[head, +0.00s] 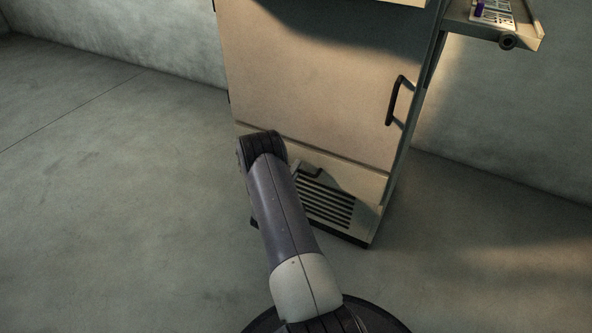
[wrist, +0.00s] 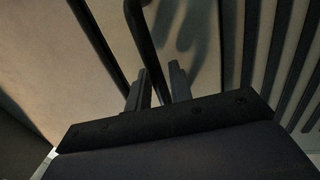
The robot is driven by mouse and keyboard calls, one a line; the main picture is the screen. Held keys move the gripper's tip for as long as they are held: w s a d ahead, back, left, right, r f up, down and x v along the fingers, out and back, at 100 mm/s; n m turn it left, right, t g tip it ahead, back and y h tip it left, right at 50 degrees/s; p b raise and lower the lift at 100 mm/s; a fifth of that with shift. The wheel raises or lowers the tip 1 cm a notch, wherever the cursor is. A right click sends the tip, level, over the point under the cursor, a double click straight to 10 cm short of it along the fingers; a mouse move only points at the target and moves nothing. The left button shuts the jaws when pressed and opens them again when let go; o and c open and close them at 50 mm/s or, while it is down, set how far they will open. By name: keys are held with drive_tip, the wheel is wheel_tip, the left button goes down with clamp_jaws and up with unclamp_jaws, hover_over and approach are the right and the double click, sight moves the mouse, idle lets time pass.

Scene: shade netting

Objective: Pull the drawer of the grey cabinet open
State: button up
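The grey cabinet (head: 320,75) looks beige-grey in the head view and stands upright ahead of me. Its lower front panel, the drawer (head: 358,183), lies below a seam under the large door and looks flush. Part of a dark handle (head: 313,173) shows just right of my arm, which hides the left part of the panel. In the wrist view, my gripper (wrist: 160,88) has its two fingers apart, with a dark handle bar (wrist: 143,40) running down between them. I cannot tell whether either finger touches the bar. The gripper is hidden in the head view.
A dark vertical handle (head: 394,100) sits on the large door above. A slatted vent (head: 328,207) is low on the cabinet front; slats also show in the wrist view (wrist: 285,60). A side shelf (head: 487,27) juts out at upper right. The floor (head: 110,220) is clear at left.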

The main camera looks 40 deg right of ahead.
clamp_jaws()
drive_tip(key=shift+a, duration=0.15)
